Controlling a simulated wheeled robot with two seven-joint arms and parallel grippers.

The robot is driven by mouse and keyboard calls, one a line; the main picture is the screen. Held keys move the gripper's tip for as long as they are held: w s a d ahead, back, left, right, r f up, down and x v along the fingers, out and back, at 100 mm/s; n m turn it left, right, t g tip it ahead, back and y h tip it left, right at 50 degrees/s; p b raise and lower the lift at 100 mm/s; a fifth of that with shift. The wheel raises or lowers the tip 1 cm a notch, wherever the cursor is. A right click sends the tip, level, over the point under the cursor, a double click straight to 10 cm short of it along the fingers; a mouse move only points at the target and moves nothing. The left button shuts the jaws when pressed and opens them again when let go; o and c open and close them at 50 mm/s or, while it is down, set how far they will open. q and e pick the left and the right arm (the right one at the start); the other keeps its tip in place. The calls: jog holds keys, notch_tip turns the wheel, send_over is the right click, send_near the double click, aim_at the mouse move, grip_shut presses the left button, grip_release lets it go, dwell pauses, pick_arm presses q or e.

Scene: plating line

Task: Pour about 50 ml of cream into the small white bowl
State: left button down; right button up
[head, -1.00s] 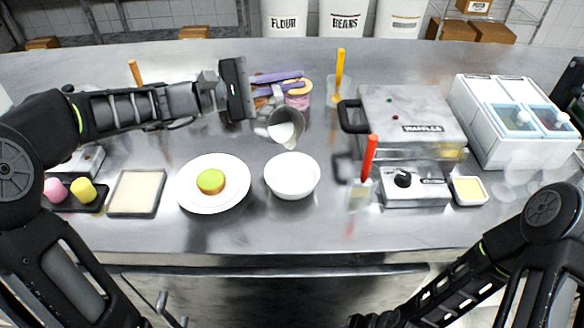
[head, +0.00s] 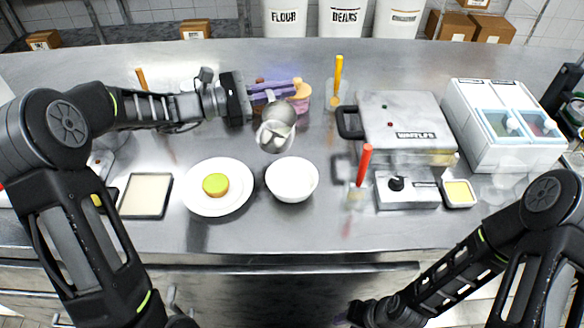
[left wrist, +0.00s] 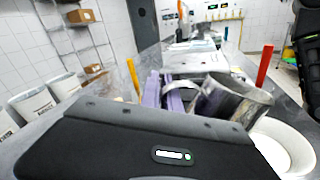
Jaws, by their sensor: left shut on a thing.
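My left gripper (head: 290,88), with purple fingers, is shut on the handle of a metal pitcher (head: 280,112). The pitcher is held tilted, its mouth facing down and toward the front, above and just behind the small white bowl (head: 292,181). Pale cream shows at its mouth; I cannot make out a falling stream. The bowl stands upright on the counter and looks white inside, so its cream level cannot be told. In the left wrist view the tilted pitcher (left wrist: 232,102) overlaps the bowl (left wrist: 300,150). My right gripper (head: 365,312) is low at the front edge, its fingers unclear.
A white plate (head: 240,200) with a green-topped round cake (head: 215,184) is left of the bowl. A pink tub (head: 304,103) stands behind the pitcher. A red-handled tool (head: 365,160) and waffle maker (head: 410,125) are to the right. The counter before the bowl is clear.

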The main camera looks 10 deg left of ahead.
aim_at(274, 120)
pick_arm(q)
jog(key=f+n, duration=0.1)
jog(key=f, duration=0.1)
jog(key=w+a+f+n, duration=0.1)
jog(key=w+f+n, duration=0.1)
jog(key=f, duration=0.1)
jog(key=shift+w+a+f+n, duration=0.25)
jog(key=shift+a+f+n, duration=0.05)
jog(key=shift+a, duration=0.05)
jog(key=shift+w+a+f+n, duration=0.15)
jog(key=shift+w+f+n, duration=0.1)
jog(key=shift+f+n, duration=0.35)
pick_arm(e)
jog(key=shift+r, duration=0.7)
